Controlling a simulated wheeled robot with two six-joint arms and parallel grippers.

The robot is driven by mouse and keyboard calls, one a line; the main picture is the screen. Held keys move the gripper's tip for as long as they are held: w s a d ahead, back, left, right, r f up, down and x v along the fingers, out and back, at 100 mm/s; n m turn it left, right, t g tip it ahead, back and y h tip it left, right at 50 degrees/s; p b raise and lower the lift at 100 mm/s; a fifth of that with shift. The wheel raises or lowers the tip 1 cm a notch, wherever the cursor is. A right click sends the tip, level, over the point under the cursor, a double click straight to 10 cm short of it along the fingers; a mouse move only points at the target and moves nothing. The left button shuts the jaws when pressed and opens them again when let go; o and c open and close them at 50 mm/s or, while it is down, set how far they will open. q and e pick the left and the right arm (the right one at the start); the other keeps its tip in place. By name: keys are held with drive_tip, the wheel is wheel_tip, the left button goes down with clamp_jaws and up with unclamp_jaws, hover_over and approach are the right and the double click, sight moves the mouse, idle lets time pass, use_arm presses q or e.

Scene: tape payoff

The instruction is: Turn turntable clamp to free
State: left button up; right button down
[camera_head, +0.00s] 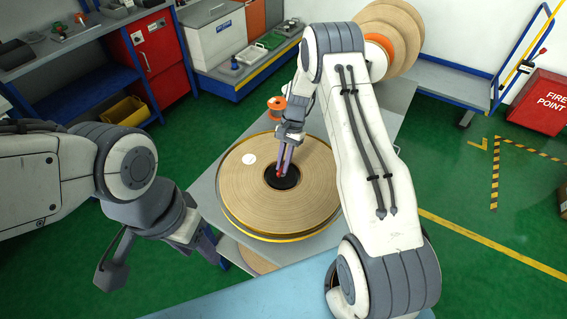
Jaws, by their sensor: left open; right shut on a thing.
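The turntable carries a large round tan tape reel (240,190) with a yellow rim, on a grey stand (205,192). A black hub (270,181) sits at the reel's centre, with a red clamp part (281,171) on it. My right gripper (285,160) reaches down over the hub and is shut on the red clamp part, whose shape is largely hidden by the fingers. My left gripper (155,262) is open and empty, left of the stand and apart from the reel.
A small orange and grey spool (277,104) stands behind the reel. Large tan reels (392,30) stand at the back. A workbench (75,45) is at the back left, a blue trolley (440,85) at the right. A light blue surface (250,300) lies in front.

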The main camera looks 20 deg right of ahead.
drive_tip(key=c, duration=0.9)
unclamp_jaws()
drive_tip(key=shift+r, duration=0.1)
drive_tip(key=b+v, duration=0.2)
drive_tip(key=v, duration=0.8)
drive_tip(key=shift+w+d+r, duration=0.1)
drive_tip(key=shift+d+r, duration=0.05)
